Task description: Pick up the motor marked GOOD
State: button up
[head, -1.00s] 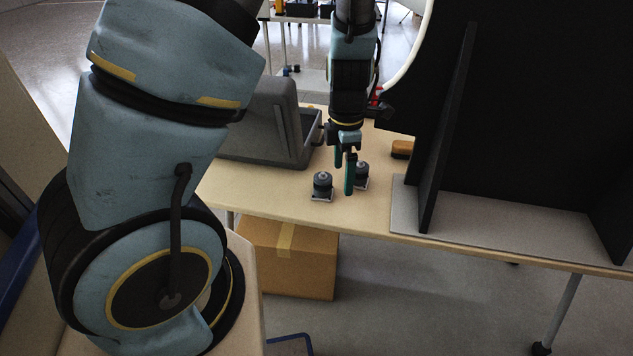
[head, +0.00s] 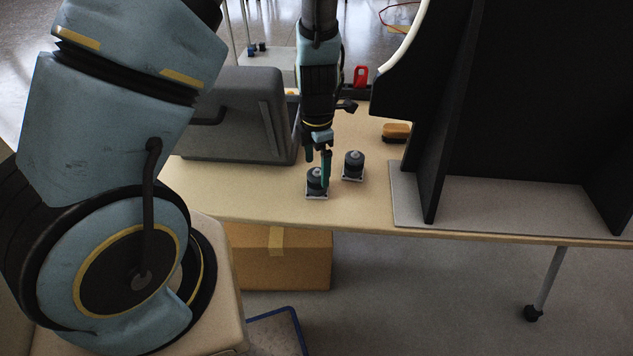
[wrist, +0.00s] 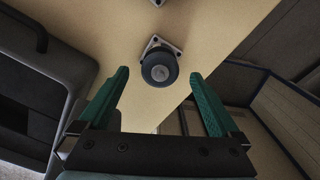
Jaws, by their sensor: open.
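Two dark grey motors with pale square bases stand upright on the wooden table. The right motor (head: 354,166) stands clear, just right of the gripper. My gripper is open and empty, pointing down at the left motor. In the wrist view, a motor (wrist: 158,68) shows from above, centred between the spread green fingers but beyond their tips. A bit of the other motor's base (wrist: 157,2) shows at the top edge. No GOOD marking is readable on either motor.
A grey case (head: 232,118) stands left of the motors. A grey board with black upright panels (head: 520,207) takes up the table's right side. An orange-brown brush-like block (head: 396,132) lies behind. A cardboard box (head: 280,260) sits below the table. The table's front edge is close to the motors.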

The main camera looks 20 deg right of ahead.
aim_at(317, 173)
jog(key=shift+f+p, duration=0.6)
jog(key=shift+f, duration=1.9)
grip_shut()
